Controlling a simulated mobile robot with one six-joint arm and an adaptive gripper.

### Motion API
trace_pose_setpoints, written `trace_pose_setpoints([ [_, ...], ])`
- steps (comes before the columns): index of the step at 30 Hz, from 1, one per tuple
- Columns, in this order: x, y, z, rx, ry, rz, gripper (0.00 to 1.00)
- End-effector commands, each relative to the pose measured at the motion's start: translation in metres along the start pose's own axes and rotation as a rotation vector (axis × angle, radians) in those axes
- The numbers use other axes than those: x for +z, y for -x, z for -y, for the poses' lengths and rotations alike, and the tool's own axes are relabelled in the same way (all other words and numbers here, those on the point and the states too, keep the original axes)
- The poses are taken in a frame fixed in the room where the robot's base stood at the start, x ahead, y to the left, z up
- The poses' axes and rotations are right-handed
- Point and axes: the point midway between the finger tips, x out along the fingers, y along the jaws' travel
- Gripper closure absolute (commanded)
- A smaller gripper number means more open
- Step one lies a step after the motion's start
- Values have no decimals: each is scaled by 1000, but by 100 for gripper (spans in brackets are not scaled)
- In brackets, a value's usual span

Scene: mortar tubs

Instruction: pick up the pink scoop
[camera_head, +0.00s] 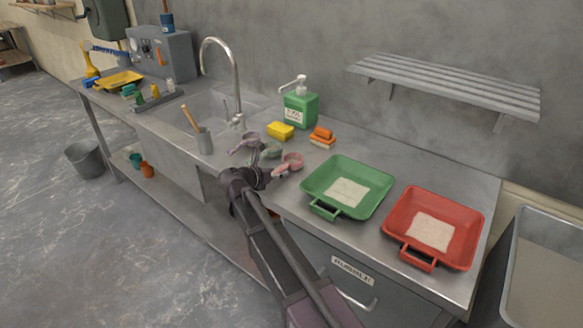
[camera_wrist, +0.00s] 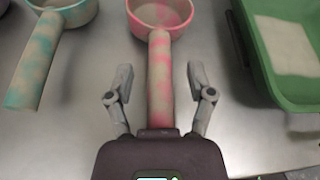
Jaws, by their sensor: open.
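The pink scoop (camera_head: 292,161) lies on the steel counter, left of the green tray. In the wrist view its round cup (camera_wrist: 162,14) is at the top and its blotchy pink and cream handle (camera_wrist: 160,80) points down toward my palm. My gripper (camera_wrist: 160,82) is open, with one finger on each side of the handle and a gap to both. In the head view my gripper (camera_head: 262,170) is at the counter's front edge, beside the scoops. Whether the handle touches my palm cannot be told.
A teal-blotched scoop (camera_wrist: 45,45) lies close on the left; a purple scoop (camera_head: 247,138) is farther left. The green tray (camera_head: 378,188) stands close on the right, with a red tray (camera_head: 472,210) beyond it. A yellow sponge (camera_head: 281,131) and green soap bottle (camera_head: 300,109) stand behind.

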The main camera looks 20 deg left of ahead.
Motion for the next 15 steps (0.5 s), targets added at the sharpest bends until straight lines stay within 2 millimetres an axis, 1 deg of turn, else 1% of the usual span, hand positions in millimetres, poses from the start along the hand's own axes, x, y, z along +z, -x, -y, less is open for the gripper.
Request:
trace_pose_setpoints([
  [13,0,0,0,-1,0,0,31],
  [14,0,0,0,-1,0,0,34],
  [15,0,0,0,-1,0,0,45],
])
